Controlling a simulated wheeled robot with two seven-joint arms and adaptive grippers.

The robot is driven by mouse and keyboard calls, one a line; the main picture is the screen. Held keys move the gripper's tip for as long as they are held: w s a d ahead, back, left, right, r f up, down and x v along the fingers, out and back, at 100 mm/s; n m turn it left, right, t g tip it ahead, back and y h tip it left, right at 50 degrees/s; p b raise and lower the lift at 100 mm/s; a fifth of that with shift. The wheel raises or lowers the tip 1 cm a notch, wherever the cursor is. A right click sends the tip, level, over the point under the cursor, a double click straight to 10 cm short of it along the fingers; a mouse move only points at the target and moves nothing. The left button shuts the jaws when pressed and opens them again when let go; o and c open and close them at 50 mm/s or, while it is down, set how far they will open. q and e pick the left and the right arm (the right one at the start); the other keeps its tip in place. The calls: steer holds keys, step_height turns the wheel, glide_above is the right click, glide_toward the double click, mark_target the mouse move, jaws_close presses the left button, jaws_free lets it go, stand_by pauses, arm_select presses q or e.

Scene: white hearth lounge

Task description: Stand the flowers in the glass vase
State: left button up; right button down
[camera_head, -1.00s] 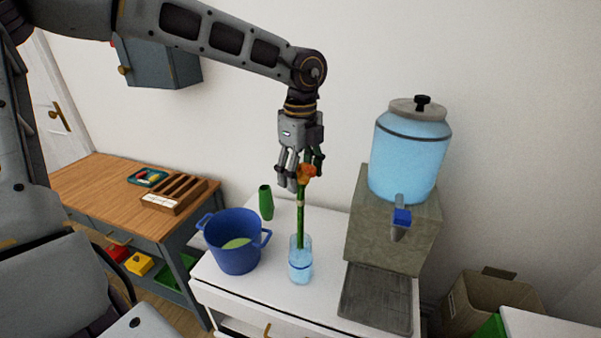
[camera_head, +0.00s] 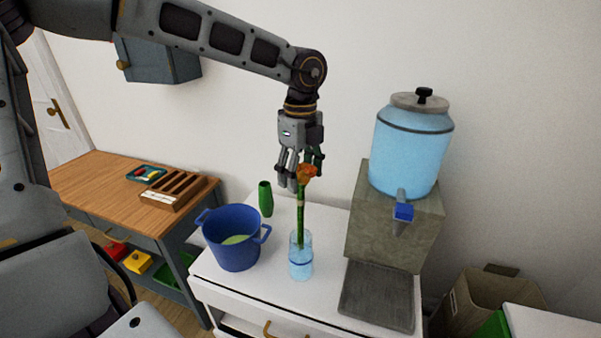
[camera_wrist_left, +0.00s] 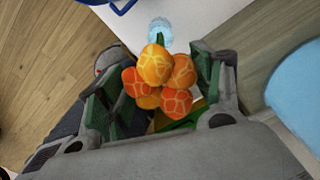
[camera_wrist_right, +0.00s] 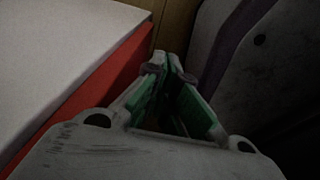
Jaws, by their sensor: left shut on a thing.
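The flowers (camera_head: 307,172) have orange heads and a green stem bundle. They stand nearly upright, with the stem ends inside the mouth of the clear glass vase (camera_head: 301,268). The vase stands on the white cabinet top and shows a blue band. My left gripper (camera_head: 301,180) is above the vase, shut on the flowers just around the heads. In the left wrist view the orange heads (camera_wrist_left: 160,75) sit between the fingers, with the vase rim (camera_wrist_left: 160,27) beyond. My right gripper (camera_wrist_right: 172,75) shows only in its own wrist view, its fingertips close together, with nothing seen between them.
A blue pot (camera_head: 234,247) stands left of the vase, and a green vase (camera_head: 265,199) behind it. A water dispenser (camera_head: 411,150) on a stone stand is to the right, with a grey drip tray (camera_head: 377,296). A wooden table (camera_head: 90,185) is at the left.

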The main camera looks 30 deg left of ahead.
arm_select(q)
steer(key=shift+f, duration=0.1)
arm_select(e)
steer(key=shift+w, duration=0.25)
arm_select(q)
steer(key=shift+f, duration=0.15)
arm_select(e)
steer(key=shift+w+a, duration=0.1)
steer(key=shift+w, duration=0.2)
arm_select(q)
steer(key=shift+f+b, duration=0.7)
steer(key=shift+b, duration=0.2)
arm_select(e)
steer(key=shift+w+a+t, duration=0.15)
steer(key=shift+w+a, duration=0.1)
steer(key=shift+w, duration=0.7)
steer(key=shift+w+a+t, duration=0.15)
steer(key=shift+w+a, duration=0.1)
steer(key=shift+w, duration=0.65)
arm_select(q)
steer(key=shift+f, duration=0.15)
arm_select(e)
steer(key=shift+w+a, duration=0.1)
steer(key=shift+w, duration=0.15)
arm_select(q)
steer(key=shift+f+b, duration=0.35)
steer(key=shift+b, duration=0.1)
arm_select(e)
steer(key=shift+a, duration=0.5)
